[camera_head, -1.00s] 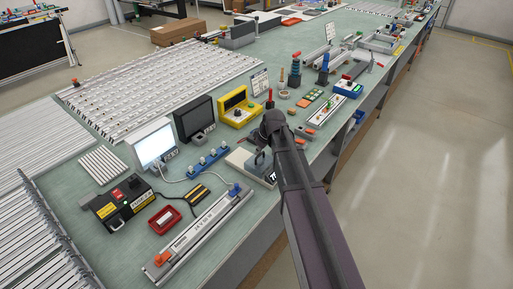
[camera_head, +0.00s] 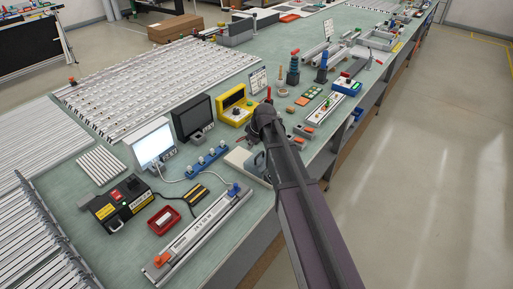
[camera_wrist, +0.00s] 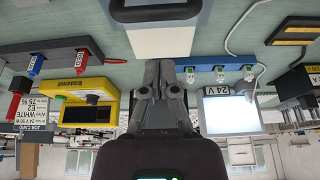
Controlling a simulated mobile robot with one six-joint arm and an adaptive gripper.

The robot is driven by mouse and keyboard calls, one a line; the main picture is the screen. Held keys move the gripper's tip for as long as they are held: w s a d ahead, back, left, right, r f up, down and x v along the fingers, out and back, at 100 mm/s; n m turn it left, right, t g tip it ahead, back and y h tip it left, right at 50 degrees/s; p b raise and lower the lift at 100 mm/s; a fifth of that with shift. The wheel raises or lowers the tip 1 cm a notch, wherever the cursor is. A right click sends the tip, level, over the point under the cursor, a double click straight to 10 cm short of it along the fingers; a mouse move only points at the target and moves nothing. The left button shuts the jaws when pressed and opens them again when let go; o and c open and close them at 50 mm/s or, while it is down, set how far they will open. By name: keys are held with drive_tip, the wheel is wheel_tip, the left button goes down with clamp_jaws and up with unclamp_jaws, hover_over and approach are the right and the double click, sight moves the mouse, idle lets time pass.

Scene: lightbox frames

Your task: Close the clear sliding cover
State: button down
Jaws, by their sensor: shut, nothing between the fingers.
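I cannot make out a clear sliding cover for certain in either view. A pale grey-white box (camera_head: 240,158) with a dark handle (camera_head: 259,162) sits near the bench's front edge, partly behind my arm. In the wrist view, which looks upside down, the box (camera_wrist: 172,42) and its handle (camera_wrist: 165,10) are at the top centre. My gripper (camera_wrist: 162,80) is shut and empty, below the box in that picture and apart from it. In the head view my arm hides the fingers.
The floor (camera_head: 410,200) beyond the bench edge is clear.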

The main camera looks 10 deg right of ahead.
drive_tip(key=p+v, duration=0.2)
drive_tip(key=v, duration=0.1)
drive_tip(key=shift+a, duration=0.15)
drive_tip(key=r+p, duration=0.2)
drive_tip(key=p, duration=0.1)
wheel_tip(320, 180, up, 5)
drive_tip(key=p, duration=0.4)
hover_over(253, 157)
drive_tip(key=s+d, duration=0.1)
drive_tip(key=shift+s+d+f, duration=0.2)
drive_tip(key=s+d+f+m+g+h+b, duration=0.1)
drive_tip(key=s+m, duration=0.2)
drive_tip(key=s, duration=0.4)
drive_tip(key=s+d+f+m+g+h+b, duration=0.1)
drive_tip(key=s+d+f+m, duration=0.1)
drive_tip(key=s, duration=0.4)
drive_tip(key=s+d+f+m+b, duration=0.1)
drive_tip(key=s+d+m, duration=0.1)
drive_tip(key=s, duration=0.5)
drive_tip(key=shift+s+d+f+m+g+h, duration=0.3)
drive_tip(key=shift+f+m+g+h, duration=0.1)
drive_tip(key=shift+m, duration=0.5)
drive_tip(key=shift+a, duration=0.1)
